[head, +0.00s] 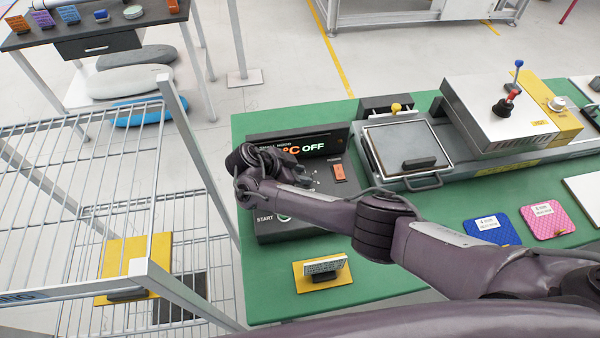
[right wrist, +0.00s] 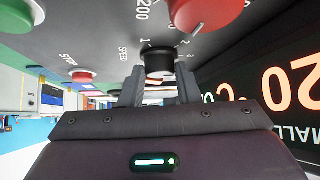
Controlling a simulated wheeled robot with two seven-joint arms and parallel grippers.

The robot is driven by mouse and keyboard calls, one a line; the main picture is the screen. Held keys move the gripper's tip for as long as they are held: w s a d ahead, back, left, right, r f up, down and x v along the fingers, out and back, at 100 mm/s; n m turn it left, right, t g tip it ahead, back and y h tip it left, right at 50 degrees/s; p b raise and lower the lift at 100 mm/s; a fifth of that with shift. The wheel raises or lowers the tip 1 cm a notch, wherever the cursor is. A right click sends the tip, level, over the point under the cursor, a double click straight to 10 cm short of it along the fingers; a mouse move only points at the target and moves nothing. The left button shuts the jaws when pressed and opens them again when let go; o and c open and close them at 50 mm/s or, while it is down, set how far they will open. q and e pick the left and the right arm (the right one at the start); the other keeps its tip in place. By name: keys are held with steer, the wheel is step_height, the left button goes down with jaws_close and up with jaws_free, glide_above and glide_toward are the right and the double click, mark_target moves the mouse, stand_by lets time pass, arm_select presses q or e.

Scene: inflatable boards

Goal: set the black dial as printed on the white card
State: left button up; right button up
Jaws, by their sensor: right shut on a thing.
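The black dial (right wrist: 158,60) shows in the right wrist view, on a dark panel next to the word SPEED, with the numbers 1, 2 and 3 around its far side. My right gripper (right wrist: 160,88) is shut on the dial, with one finger on each side. I cannot tell which number the dial points to. In the head view my right gripper (head: 246,178) reaches down over the control box (head: 265,235), and my arm hides the dial there. The white card (head: 326,265) stands on a yellow base in front of the box; its print is too small to read. My left gripper is out of view.
A larger red dial (right wrist: 205,8) sits close beside the black one. A red STOP button (right wrist: 83,76) is to the left in the wrist view. The box has a lit display (head: 312,146) and an orange switch (head: 339,172). A heat press (head: 405,148) stands to the right.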

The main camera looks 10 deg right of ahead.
stand_by(0.3)
steer(key=o, duration=1)
steer(key=v, duration=0.7)
steer(key=shift+a+r, duration=0.2)
steer(key=shift+a, duration=0.15)
steer(key=shift+s+f, duration=0.1)
steer(key=shift+s, duration=0.05)
